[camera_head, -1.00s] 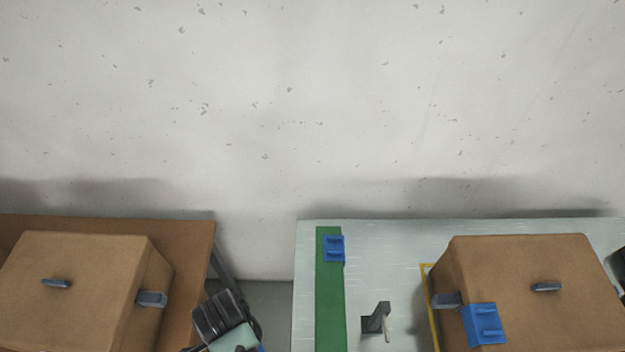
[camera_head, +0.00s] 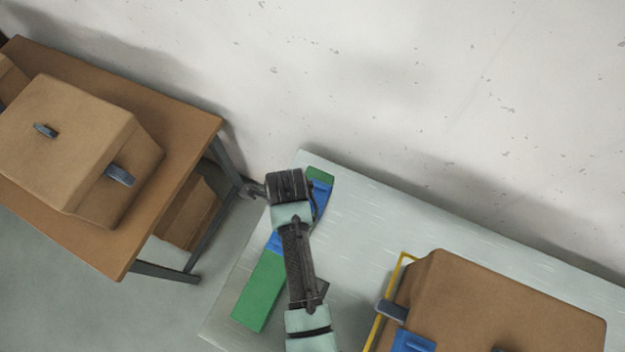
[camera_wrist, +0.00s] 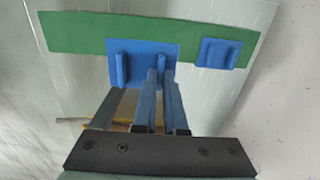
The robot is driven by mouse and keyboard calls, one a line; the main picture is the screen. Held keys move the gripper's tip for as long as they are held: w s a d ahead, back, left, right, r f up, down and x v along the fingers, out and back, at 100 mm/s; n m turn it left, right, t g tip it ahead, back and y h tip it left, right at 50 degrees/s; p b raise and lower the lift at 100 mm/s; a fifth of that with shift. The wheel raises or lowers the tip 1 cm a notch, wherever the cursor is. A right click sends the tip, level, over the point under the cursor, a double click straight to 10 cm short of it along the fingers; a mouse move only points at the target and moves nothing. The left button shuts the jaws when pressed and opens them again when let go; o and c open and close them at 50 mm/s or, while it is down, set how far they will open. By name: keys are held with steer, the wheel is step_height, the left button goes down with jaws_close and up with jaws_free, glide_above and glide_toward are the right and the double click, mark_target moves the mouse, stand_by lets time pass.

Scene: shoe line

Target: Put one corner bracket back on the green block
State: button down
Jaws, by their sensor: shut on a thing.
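The green block (camera_head: 260,292) is a long flat bar on the pale table; it also shows in the wrist view (camera_wrist: 75,33). A blue corner bracket (camera_head: 321,190) sits near its far end and shows at the right in the wrist view (camera_wrist: 213,53). A second blue bracket (camera_wrist: 140,62) overlaps the bar's lower edge. My gripper (camera_wrist: 162,75) is shut on that bracket's right upright rib. In the head view this bracket (camera_head: 273,243) is partly hidden by my arm, and my fingertips are hidden. I cannot tell whether the held bracket touches the bar.
A cardboard box (camera_head: 500,295) stands at the right of the pale table (camera_head: 350,185), by a yellow outline (camera_head: 378,315), with another blue bracket (camera_head: 411,341) at its front. A brown table (camera_head: 185,125) with a box (camera_head: 75,140) stands left, across a floor gap.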

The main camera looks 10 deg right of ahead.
steer(key=shift+d+f+b, duration=0.25)
steer(key=shift+f+b, duration=0.25)
steer(key=shift+f, duration=0.5)
step_height(320, 180, down, 2)
steer(key=shift+a+f+b, duration=0.1)
steer(key=shift+a+b, duration=0.05)
steer(key=shift+b, duration=0.9)
step_height(320, 180, down, 2)
steer(key=b, duration=0.2)
steer(key=shift+f+b, duration=0.15)
steer(key=shift+b, duration=0.15)
steer(key=shift+f+b, duration=1.1)
steer(key=shift+f, duration=0.75)
steer(key=shift+f+p, duration=0.3)
steer(key=shift+f, duration=0.15)
steer(key=c, duration=0.5)
jaws_free()
